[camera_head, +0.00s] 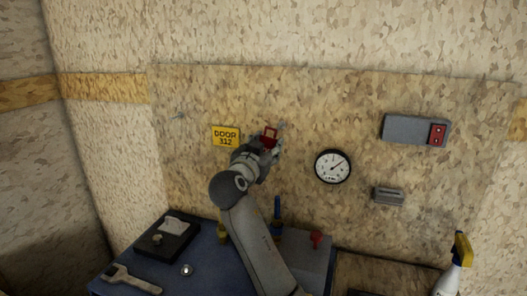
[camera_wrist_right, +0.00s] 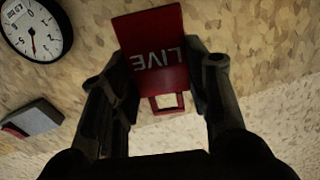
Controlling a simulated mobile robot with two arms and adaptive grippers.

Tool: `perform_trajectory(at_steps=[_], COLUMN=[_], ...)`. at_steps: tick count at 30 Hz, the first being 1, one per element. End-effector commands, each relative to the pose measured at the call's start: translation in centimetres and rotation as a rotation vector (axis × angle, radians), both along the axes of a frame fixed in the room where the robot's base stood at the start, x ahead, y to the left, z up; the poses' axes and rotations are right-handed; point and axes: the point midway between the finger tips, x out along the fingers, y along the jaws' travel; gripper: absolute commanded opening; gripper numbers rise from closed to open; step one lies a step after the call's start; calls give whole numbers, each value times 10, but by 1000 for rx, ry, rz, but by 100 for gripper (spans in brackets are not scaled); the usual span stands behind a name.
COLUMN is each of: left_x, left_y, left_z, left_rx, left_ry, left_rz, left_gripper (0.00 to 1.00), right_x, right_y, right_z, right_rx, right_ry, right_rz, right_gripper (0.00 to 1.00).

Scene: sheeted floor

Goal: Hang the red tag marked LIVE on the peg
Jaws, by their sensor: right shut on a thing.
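The red tag (camera_wrist_right: 155,58) marked LIVE is between the fingers of my right gripper (camera_wrist_right: 155,95), which is shut on it. The lettering reads upside down in the right wrist view, and the tag's open loop (camera_wrist_right: 170,109) shows below it, clear of the fingers with nothing through it. A small grey peg (camera_head: 178,116) sticks out at the board's upper left, apart from the tag. A thin pale shape (camera_head: 281,126) beside the tag is unclear. My left gripper is not in view.
Below are a black tray (camera_head: 181,248), a wrench (camera_head: 131,281) and a spray bottle (camera_head: 453,273). The board between peg and sign is bare.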

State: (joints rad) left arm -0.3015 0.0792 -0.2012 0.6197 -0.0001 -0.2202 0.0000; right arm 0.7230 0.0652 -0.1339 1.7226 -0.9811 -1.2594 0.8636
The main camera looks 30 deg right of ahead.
Motion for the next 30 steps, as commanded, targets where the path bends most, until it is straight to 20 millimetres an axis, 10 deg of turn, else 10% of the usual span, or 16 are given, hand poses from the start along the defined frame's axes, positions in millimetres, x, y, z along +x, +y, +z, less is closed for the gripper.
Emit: perform_trajectory(at_steps=[30], left_x=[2], left_y=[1], left_z=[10], left_rx=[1], left_ry=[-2], left_rz=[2], left_gripper=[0], right_x=[40], right_y=[-47], right_z=[-5], right_rx=[0], right_ry=[0], right_rz=[1], right_gripper=[15])
